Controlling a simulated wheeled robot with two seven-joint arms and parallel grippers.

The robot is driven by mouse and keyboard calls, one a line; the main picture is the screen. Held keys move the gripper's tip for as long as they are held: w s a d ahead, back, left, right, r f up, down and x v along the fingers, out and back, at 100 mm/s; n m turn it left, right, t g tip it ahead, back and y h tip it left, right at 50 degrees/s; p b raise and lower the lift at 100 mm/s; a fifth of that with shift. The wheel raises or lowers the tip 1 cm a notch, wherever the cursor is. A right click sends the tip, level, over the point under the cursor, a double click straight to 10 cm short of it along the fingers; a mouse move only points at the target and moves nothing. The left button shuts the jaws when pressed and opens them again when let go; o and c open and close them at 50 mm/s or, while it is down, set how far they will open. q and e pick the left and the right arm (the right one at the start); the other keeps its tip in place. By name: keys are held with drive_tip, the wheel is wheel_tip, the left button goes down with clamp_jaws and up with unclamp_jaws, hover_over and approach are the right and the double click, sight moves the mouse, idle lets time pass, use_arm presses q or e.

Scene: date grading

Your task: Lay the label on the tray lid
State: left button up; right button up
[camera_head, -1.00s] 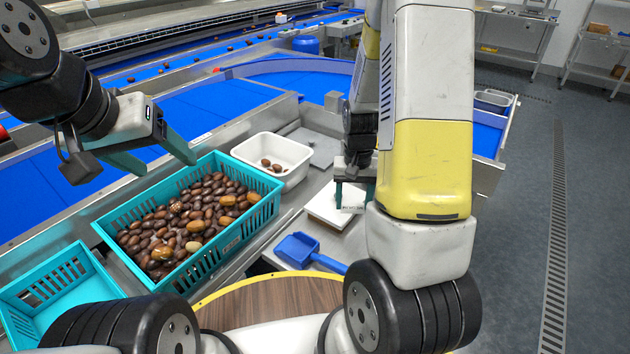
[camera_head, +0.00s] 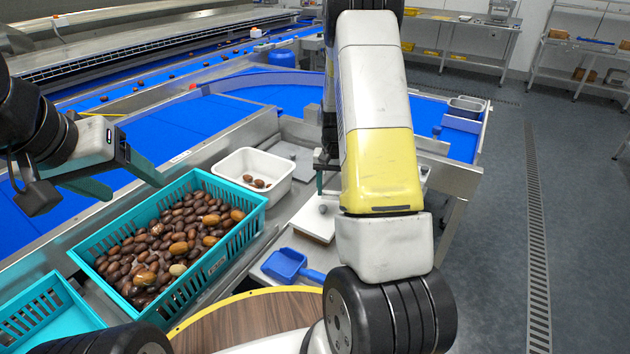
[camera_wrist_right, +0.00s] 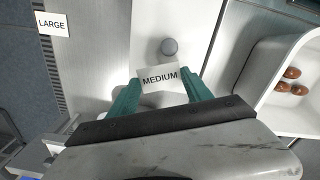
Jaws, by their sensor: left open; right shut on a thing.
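A white label reading MEDIUM (camera_wrist_right: 160,78) is between the teal fingertips of my right gripper (camera_wrist_right: 163,92), which is shut on it. In the right wrist view the label appears just below a round grey knob (camera_wrist_right: 169,47) on a pale flat panel that looks like the tray lid (camera_wrist_right: 195,30). I cannot tell whether the label touches it. In the head view the white lid (camera_head: 312,222) lies on the metal bench, and my right arm hides part of it and most of the right gripper (camera_head: 322,182). My left gripper (camera_head: 135,182) is open and empty, left of the date crate.
A teal crate (camera_head: 250,222) full of dates stands left of the lid. A white tub (camera_head: 226,168) with a few dates is behind. A blue scoop (camera_head: 285,264) lies in front. A LARGE label (camera_wrist_right: 52,24) lies left in the wrist view. An empty teal crate (camera_head: 60,310) is front left.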

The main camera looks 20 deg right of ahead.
sight(331, 193)
drive_tip(key=shift+w, duration=0.6)
drive_tip(key=shift+f, duration=1.8)
drive_tip(key=shift+s+f, duration=0.1)
drive_tip(key=shift+f, duration=0.1)
drive_tip(key=o, duration=1.3)
